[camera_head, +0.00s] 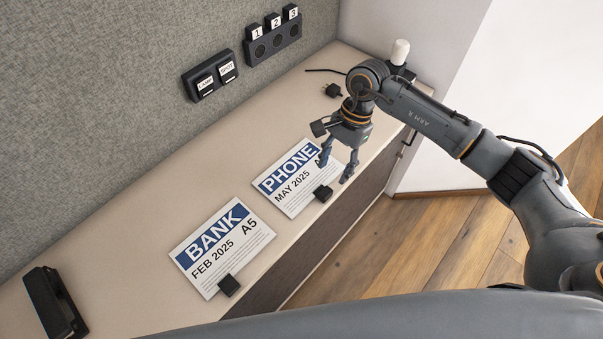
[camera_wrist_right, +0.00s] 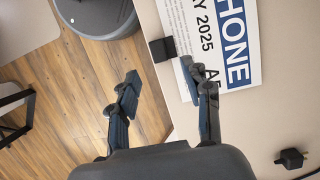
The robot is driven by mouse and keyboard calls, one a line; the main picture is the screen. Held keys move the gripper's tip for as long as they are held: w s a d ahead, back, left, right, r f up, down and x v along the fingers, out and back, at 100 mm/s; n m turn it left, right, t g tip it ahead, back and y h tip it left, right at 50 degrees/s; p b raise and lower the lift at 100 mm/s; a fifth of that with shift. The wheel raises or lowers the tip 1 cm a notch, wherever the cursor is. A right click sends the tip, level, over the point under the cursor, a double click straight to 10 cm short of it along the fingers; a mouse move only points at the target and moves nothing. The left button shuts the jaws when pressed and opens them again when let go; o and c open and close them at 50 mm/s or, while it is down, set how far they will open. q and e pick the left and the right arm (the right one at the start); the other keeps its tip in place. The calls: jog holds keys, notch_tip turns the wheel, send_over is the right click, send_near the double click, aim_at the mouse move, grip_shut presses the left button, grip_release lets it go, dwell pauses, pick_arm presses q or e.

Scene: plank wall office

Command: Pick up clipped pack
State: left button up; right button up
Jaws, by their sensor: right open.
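Two clipped packs lie flat on the desk. The PHONE pack (camera_head: 290,190), marked MAY 2025, has a blue title band and a black clip (camera_head: 323,193) on its front edge. The BANK pack (camera_head: 220,248), marked FEB 2025 A5, lies to its left with a black clip (camera_head: 228,285). My right gripper (camera_head: 334,172) is open and empty over the PHONE pack's right end, near the desk's front edge. In the right wrist view, one finger of the gripper (camera_wrist_right: 160,75) overlaps the PHONE pack (camera_wrist_right: 222,40); the other is over the floor. The clip (camera_wrist_right: 162,50) shows beyond the fingertips.
A black stapler-like object (camera_head: 54,303) lies at the desk's left. A black plug (camera_head: 333,90) with a cable and a white cylinder (camera_head: 400,51) are at the far end. Wall switches (camera_head: 210,77) and a numbered holder (camera_head: 272,42) are on the grey panel.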

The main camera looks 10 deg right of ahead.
aim_at(326, 192)
jog(key=shift+x, duration=0.95)
jog(key=shift+s+a+f+p, duration=0.2)
jog(key=shift+s+f+p, duration=0.05)
jog(key=shift+f+p, duration=0.3)
jog(key=p+x, duration=0.1)
jog(key=x, duration=0.2)
jog(key=shift+s+f, duration=0.1)
jog(key=shift+f, duration=0.2)
jog(key=shift+a+f, duration=0.1)
jog(key=shift+f, duration=0.2)
grip_shut()
